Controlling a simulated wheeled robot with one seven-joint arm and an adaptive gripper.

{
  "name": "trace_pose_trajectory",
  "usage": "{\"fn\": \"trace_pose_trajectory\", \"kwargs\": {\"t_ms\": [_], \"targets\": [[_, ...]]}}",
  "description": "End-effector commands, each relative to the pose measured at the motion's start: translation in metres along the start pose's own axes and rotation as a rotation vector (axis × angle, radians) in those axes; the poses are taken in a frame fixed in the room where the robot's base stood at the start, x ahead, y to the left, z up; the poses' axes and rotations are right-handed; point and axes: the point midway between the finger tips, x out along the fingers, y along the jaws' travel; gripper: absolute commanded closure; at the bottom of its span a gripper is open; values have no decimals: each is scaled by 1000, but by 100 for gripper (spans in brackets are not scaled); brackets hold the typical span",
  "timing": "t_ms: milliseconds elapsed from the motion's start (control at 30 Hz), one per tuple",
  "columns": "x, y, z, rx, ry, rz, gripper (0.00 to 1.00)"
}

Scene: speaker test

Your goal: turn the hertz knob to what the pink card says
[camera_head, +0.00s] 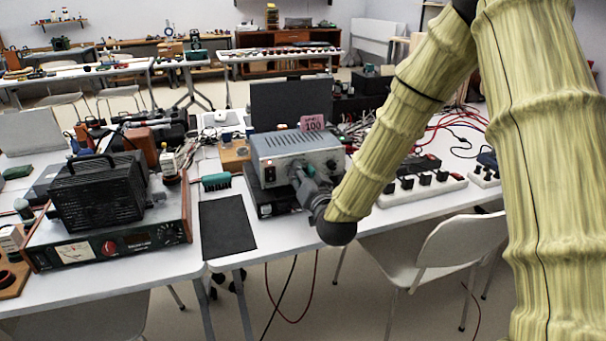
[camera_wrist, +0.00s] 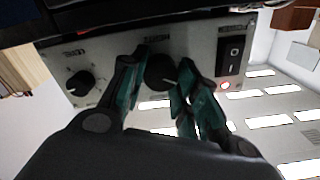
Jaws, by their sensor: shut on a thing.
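A grey metal box (camera_head: 285,145) stands on the table, its front panel facing me. A pink card (camera_head: 312,123) stands on top at the back and reads 100; its smaller line is hard to read. My gripper (camera_head: 299,176) is at the front panel and hides part of it. The wrist view shows the panel (camera_wrist: 110,62) upside down. There my gripper (camera_wrist: 158,84) has its green-padded fingers on both sides of a black knob (camera_wrist: 160,70), shut on it. A second black knob (camera_wrist: 80,84) is free at the left. The knob labels are too blurred to read.
A rocker switch (camera_wrist: 234,54) and a lit red lamp (camera_wrist: 225,86) are beside the held knob. A power strip (camera_head: 425,187) lies right of the box, a black mat (camera_head: 228,226) to its left. A black-cased device (camera_head: 97,190) stands farther left. A white chair (camera_head: 455,245) is in front.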

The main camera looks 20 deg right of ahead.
Motion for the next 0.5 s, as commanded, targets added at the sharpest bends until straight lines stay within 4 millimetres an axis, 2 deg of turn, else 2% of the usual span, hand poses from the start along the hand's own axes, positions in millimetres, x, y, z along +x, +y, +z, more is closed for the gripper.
{"fn": "trace_pose_trajectory", "kwargs": {"t_ms": [367,400,500], "targets": [[-1,1,1,-4,-2,2,93],[-1,1,1,-4,-2,2,62],[-1,1,1,-3,-2,2,48]]}}
